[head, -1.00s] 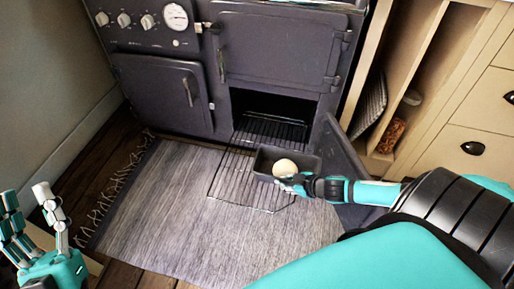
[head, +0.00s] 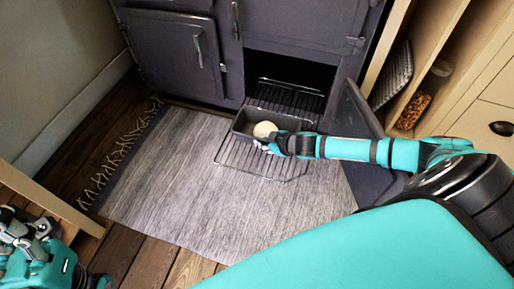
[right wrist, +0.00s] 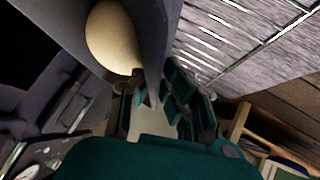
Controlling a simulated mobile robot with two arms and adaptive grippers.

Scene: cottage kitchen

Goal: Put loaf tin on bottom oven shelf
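The loaf tin (head: 243,124) is dark grey and holds a pale round lump of dough (head: 265,129). My right gripper (head: 272,143) is shut on the tin's near wall; the wall (right wrist: 153,35) also shows between its fingers in the right wrist view, beside the dough (right wrist: 113,38). The tin is over the pulled-out wire oven shelf (head: 265,166), near the oven opening (head: 290,70). I cannot tell whether it touches the wires. My left gripper (head: 28,228) is empty at the lower left, its fingers seemingly apart.
The oven door (head: 362,130) stands open at the right, close to my right forearm. A striped grey rug (head: 170,170) lies under the shelf. Cabinets with a tray slot (head: 392,75) and a jar (head: 412,108) stand at the right. A wooden edge (head: 50,200) is near my left gripper.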

